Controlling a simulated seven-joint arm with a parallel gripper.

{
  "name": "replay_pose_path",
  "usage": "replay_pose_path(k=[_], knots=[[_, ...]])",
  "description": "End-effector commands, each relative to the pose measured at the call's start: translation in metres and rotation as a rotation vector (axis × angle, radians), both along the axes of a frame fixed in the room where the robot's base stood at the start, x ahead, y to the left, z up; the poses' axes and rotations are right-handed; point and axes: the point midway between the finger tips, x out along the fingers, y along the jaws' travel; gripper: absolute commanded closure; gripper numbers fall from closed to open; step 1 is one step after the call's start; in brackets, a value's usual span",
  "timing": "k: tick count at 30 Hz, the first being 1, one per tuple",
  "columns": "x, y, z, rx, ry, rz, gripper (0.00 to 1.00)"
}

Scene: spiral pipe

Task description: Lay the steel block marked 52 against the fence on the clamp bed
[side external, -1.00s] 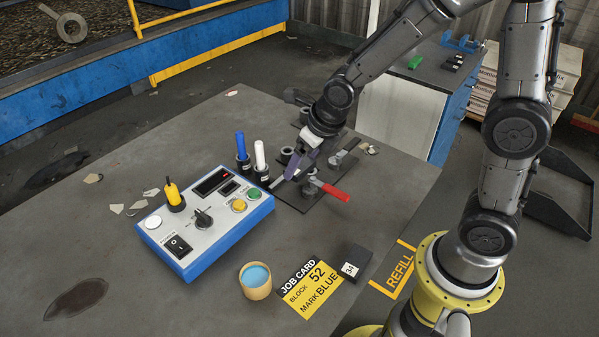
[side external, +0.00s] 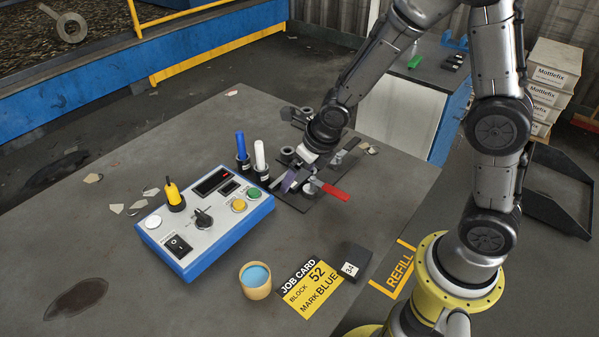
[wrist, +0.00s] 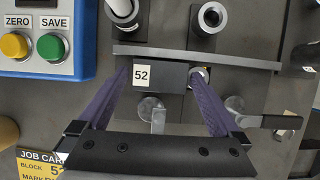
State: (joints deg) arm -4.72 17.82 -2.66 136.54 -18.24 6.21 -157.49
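The steel block marked 52 (wrist: 170,76) is a dark bar with a white label at its left end. In the side view my gripper (side external: 295,181) is low over the dark clamp bed (side external: 293,200) and hides the block. The job card (side external: 311,287) reads block 52, mark blue.
A red clamp handle (side external: 335,192) is close to my gripper. Clamp posts (wrist: 152,110) stand below the block in the wrist view. Blue (side external: 240,146) and white (side external: 260,156) markers stand upright beside the bed. A blue control box (side external: 205,222) is to the left.

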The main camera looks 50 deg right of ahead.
Motion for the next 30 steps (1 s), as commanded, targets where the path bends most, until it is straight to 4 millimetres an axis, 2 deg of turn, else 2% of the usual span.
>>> replay_pose_path(k=[8,24,30], knots=[[0.000,0.000,0.002,0.001,-0.001,-0.001,0.00],[-0.036,0.001,0.093,0.002,-0.006,0.001,0.00],[-0.044,0.001,0.110,0.002,-0.001,0.000,0.00]])
